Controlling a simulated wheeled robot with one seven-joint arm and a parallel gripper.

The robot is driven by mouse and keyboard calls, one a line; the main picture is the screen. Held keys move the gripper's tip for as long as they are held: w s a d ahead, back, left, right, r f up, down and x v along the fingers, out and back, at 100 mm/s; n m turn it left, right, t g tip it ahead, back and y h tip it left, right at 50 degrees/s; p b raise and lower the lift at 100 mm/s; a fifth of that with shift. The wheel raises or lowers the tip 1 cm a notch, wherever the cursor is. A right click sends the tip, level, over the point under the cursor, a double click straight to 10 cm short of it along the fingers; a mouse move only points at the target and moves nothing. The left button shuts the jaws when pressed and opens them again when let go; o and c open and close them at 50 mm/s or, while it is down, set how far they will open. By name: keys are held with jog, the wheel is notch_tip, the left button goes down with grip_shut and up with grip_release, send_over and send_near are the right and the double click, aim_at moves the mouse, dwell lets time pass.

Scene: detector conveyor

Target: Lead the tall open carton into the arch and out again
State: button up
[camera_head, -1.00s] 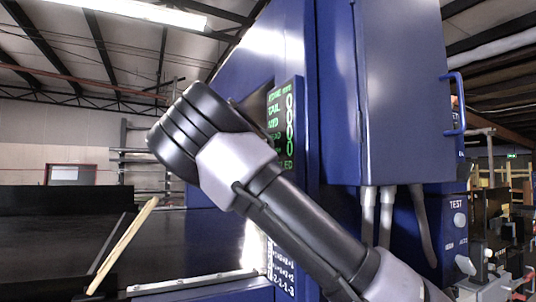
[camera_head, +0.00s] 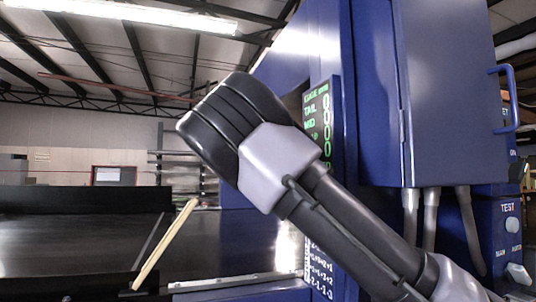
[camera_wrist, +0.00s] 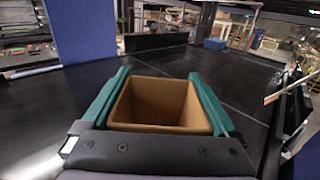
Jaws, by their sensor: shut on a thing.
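The tall open carton (camera_wrist: 153,103) is brown and open at the top. In the wrist view I look down into it, and it appears empty. My gripper (camera_wrist: 158,76) is shut on it, with one green finger along each side. The carton stands over a black belt (camera_wrist: 60,110); whether its base touches is hidden. The blue arch (camera_head: 365,60) rises behind my arm in the head view. My arm covers most of its opening. The carton and my gripper's fingers do not show in the head view.
A green-lettered display (camera_head: 322,112) is on the arch's front, partly behind my arm. A blue cabinet (camera_head: 445,90) with cables juts out at right. A pale wooden bar (camera_head: 165,243) slants beside the belt at left. Bare belt lies beyond the carton.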

jog(key=s+a, duration=0.2)
jog(key=a, duration=0.6)
jog(key=s+a, duration=0.3)
jog(key=a, duration=0.5)
jog(key=shift+s+a, duration=0.15)
jog(key=shift+s, duration=0.05)
jog(key=shift+s, duration=0.1)
